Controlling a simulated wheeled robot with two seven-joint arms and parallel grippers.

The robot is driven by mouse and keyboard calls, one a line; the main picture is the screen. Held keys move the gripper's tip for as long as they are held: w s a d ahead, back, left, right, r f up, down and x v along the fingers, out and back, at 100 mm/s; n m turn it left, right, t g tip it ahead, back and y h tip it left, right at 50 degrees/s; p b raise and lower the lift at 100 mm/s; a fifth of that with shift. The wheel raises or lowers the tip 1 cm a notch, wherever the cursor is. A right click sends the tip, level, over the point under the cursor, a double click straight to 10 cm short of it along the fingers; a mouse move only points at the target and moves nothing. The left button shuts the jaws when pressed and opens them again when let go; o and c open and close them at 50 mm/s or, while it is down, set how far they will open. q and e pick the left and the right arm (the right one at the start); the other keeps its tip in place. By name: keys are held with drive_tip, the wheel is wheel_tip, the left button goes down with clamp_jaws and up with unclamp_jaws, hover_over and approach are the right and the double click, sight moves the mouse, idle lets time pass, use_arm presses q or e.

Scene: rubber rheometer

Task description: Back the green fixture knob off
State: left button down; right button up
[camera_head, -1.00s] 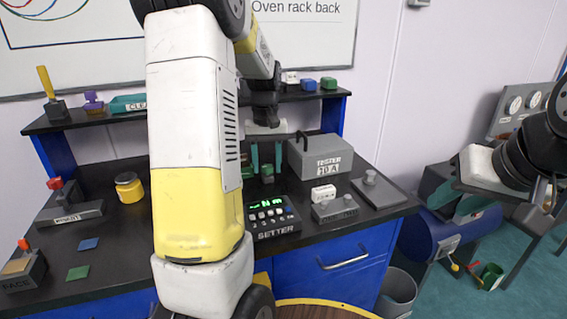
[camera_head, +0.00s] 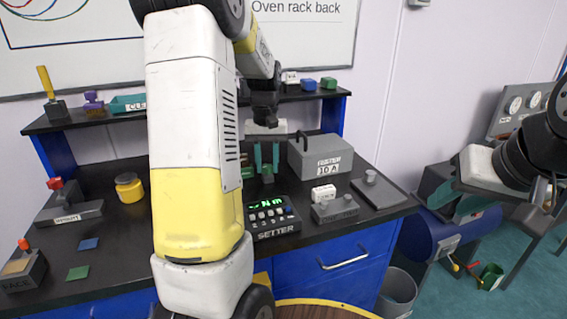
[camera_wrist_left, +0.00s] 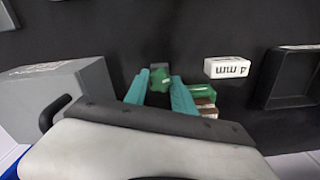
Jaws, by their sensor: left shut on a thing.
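The green fixture knob (camera_head: 267,173) stands on the bench behind the SETTER box. In the left wrist view the green knob (camera_wrist_left: 160,80) is lobed and sits between two teal fingertips. My left gripper (camera_head: 267,162) reaches down from above and is shut on the knob; in the left wrist view its fingers (camera_wrist_left: 161,84) flank it on both sides. A dark grey block shows just beyond the knob. My right gripper (camera_head: 452,204) hangs at the right, away from the bench, with its teal fingers apart and nothing seen between them.
The SETTER box (camera_head: 272,217) with a lit green display stands in front of the knob. The grey TESTER box (camera_head: 319,157) is close on the right. A green and brown block (camera_wrist_left: 203,98) lies beside the fingers. A white labelled block (camera_head: 323,194) sits further right.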

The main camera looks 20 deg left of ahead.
use_arm(q)
drive_tip(key=shift+n, duration=1.1)
drive_tip(key=shift+n, duration=2.3)
drive_tip(key=shift+n, duration=0.5)
drive_tip(key=n, duration=0.3)
drive_tip(key=shift+n, duration=0.3)
